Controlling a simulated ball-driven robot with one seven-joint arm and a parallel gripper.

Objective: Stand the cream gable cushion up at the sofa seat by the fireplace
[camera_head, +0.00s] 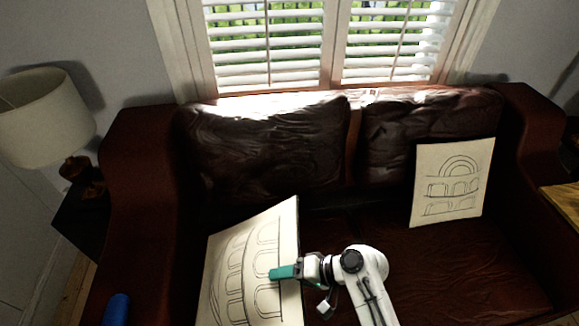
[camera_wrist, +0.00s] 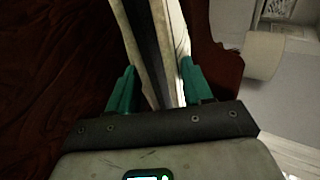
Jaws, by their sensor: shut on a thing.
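A cream cushion (camera_head: 232,262) with a dark line drawing of arches stands tilted over the left part of the sofa seat in the head view. My gripper (camera_head: 284,272) is shut on its right edge, with teal fingers. In the wrist view the fingers (camera_wrist: 158,88) lie on both sides of the cushion's edge (camera_wrist: 150,50). The brown leather sofa (camera_head: 450,265) fills the middle. I cannot tell whether the held cushion's lower edge touches the seat. No gable shape is clear on it, and no fireplace is in view.
A second cream cushion (camera_head: 452,182) with an arch drawing leans upright against the right backrest. A lamp (camera_head: 45,115) stands left of the sofa. A blue object (camera_head: 117,309) is at the lower left. A wooden surface (camera_head: 563,203) is at the right. The right front seat looks clear.

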